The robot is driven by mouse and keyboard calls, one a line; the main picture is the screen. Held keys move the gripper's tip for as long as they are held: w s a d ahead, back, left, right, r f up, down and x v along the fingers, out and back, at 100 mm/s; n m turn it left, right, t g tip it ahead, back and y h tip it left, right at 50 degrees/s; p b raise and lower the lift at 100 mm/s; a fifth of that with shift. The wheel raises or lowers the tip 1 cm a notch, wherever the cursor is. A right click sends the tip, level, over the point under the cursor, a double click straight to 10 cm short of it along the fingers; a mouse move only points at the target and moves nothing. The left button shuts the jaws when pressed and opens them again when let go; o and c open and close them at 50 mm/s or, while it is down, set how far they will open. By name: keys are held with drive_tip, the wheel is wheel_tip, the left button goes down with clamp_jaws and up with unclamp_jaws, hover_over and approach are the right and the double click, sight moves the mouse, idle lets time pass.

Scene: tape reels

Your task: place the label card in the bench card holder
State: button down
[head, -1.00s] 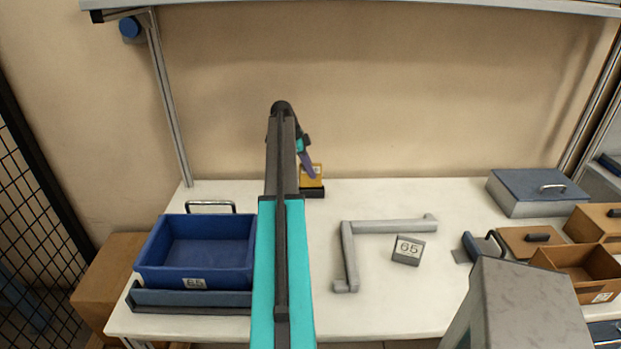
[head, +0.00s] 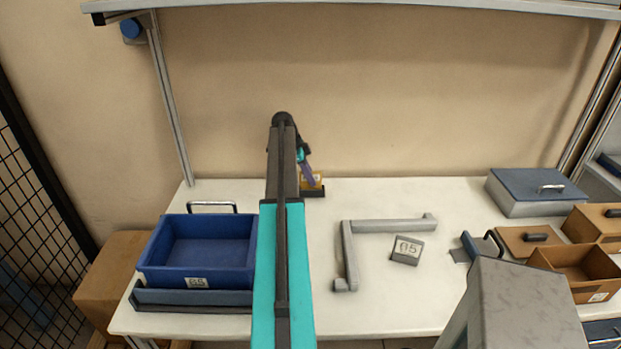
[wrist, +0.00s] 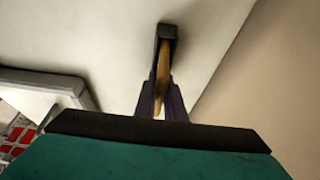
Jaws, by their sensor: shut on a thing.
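The yellow label card (head: 316,180) with a white label patch is at the back of the bench, just right of my arm. The dark bench card holder (head: 314,192) is directly under it, and the card's lower edge meets or enters it; how deep is hidden. My gripper (head: 308,176), with purple fingers, is shut on the card. In the wrist view the card (wrist: 162,68) shows edge-on between the fingers (wrist: 161,100), its far end within the outline of the dark holder (wrist: 167,32). Part of the card is hidden by the fingers.
A blue bin (head: 200,250) sits in a tray at the left. A grey L-shaped rail (head: 350,255) and a block marked 65 (head: 406,250) lie mid-bench. A lidded box (head: 535,195) and brown boxes (head: 575,270) stand at the right. The wall is close behind the holder.

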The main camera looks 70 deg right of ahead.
drive_tip(key=c, duration=1.8)
unclamp_jaws()
drive_tip(key=shift+c, duration=0.2)
drive_tip(key=shift+r, duration=0.15)
drive_tip(key=b+v, duration=0.3)
drive_tip(key=v, duration=0.9)
